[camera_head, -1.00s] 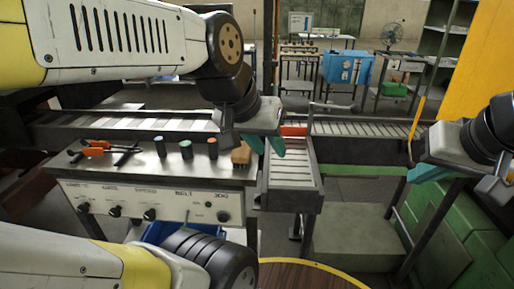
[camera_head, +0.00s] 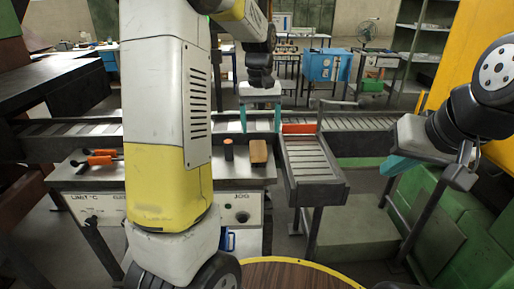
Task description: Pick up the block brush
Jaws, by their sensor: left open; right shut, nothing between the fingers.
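The block brush (camera_head: 258,151), a small tan-brown block, stands near the right end of the metal top of the control desk. My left gripper (camera_head: 260,120) points down, its two teal fingers apart. In the picture it is just above and behind the brush, with nothing between the fingers. I cannot tell its exact height or depth from the brush. My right gripper (camera_head: 398,166) is at the right, shut and empty, far from the brush. My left arm hides the middle of the desk.
A dark cylinder with an orange top (camera_head: 228,149) stands just left of the brush. Orange-handled pliers (camera_head: 101,157) lie at the desk's left. A roller conveyor (camera_head: 350,122) runs behind, with a short roller branch (camera_head: 308,160) right of the desk. A red-orange piece (camera_head: 299,128) lies where they meet.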

